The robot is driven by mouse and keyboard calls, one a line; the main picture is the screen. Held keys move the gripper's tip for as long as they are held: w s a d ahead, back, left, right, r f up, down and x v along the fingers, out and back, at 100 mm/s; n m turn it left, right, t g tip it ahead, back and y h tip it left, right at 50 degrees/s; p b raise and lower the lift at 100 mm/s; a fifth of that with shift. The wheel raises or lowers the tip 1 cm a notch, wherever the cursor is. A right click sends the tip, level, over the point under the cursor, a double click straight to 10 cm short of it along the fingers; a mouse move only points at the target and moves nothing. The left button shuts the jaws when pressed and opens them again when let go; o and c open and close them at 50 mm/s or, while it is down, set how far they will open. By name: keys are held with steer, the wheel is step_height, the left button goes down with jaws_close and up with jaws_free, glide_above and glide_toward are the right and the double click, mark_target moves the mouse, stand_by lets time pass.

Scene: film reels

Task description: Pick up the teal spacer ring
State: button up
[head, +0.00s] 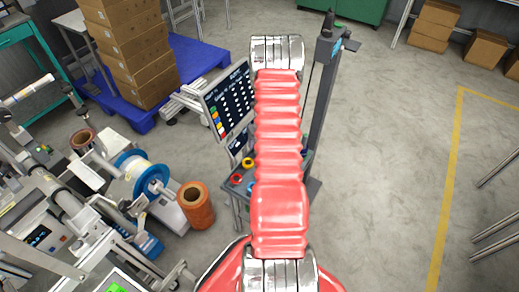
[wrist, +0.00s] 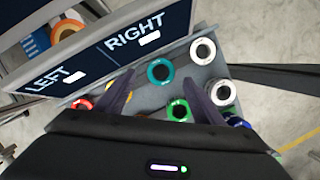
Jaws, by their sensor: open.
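The teal spacer ring (wrist: 160,71) lies flat on a grey tray (wrist: 147,99) in the wrist view, with a dark centre hole. My gripper (wrist: 160,78) is open and empty above the tray, its two dark fingers to the left and right of the teal ring in the picture. I cannot tell how high the fingertips are above it. A green ring (wrist: 179,108) lies below the teal ring, near the right finger. In the head view my red arm hides most of the tray, and I cannot make out the teal ring there.
White rings (wrist: 202,50) and a blue ring (wrist: 237,122) lie on the tray's right; a red ring (wrist: 80,104) and a yellow ring (wrist: 115,85) on its left. A sign board (wrist: 110,48) reading LEFT and RIGHT stands close along the upper left. Open floor (head: 390,180) lies right.

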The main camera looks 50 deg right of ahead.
steer(key=shift+x, duration=2.6)
steer(key=shift+s, duration=0.15)
steer(key=c, duration=1.2)
steer(key=shift+r, duration=0.15)
